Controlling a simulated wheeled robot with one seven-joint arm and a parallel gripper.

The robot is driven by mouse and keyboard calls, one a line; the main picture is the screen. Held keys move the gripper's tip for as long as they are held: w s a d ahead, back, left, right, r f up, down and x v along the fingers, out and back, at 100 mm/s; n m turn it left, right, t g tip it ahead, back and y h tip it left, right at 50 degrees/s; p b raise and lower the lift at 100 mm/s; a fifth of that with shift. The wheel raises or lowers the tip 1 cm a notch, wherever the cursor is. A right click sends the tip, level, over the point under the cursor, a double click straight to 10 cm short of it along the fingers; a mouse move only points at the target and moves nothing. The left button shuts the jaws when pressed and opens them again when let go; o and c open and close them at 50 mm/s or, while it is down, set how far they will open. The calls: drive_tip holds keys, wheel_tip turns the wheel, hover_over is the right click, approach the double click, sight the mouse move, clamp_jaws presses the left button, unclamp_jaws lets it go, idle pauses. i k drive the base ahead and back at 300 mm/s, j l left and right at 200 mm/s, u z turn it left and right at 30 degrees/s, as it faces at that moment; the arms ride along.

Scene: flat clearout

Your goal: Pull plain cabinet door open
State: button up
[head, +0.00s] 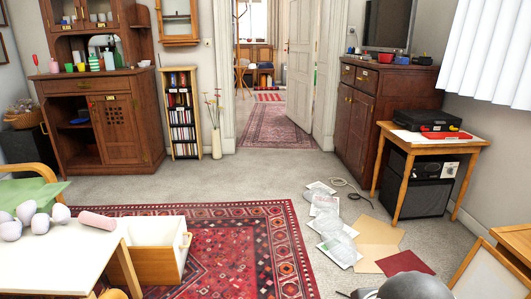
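A dark brown sideboard (378,98) stands against the right wall beside the doorway. Its plain-panelled doors (350,118) look shut, below drawers with brass handles. A tall brown cabinet (97,92) stands at the back left. Its lattice-panelled door (117,116) is shut, and the compartment to its left is open, with a blue bowl (80,121) inside. I cannot tell for certain which door the task means. My gripper is not in view. A dark grey rounded shape at the bottom right edge may be part of my arm.
Papers (333,228), card sheets (377,240) and a cable (350,186) lie on the floor. A small table (466,141) over a black box stands at right. A white table (75,255) and wooden crate (160,262) are front left.

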sight(345, 92)
drive_tip(key=i+z, duration=0.1)
drive_tip(key=i, duration=0.5)
drive_tip(key=i+j+z, duration=0.1)
drive_tip(key=i, duration=0.45)
drive_tip(key=i+j, duration=0.1)
drive_tip(key=i, duration=0.5)
drive_tip(key=i+j+z, duration=0.15)
drive_tip(key=i, duration=0.45)
drive_tip(key=i+l+z, duration=0.1)
drive_tip(key=i+l, duration=0.15)
drive_tip(key=i, duration=0.6)
drive_tip(key=i+l+z, duration=0.1)
drive_tip(key=i, duration=0.8)
drive_tip(key=i+l+z, duration=0.1)
drive_tip(key=i, duration=0.75)
drive_tip(key=i+l, duration=0.15)
drive_tip(key=i, duration=0.15)
drive_tip(key=i+l+u, duration=0.1)
drive_tip(key=i+l, duration=0.1)
drive_tip(key=i, duration=0.1)
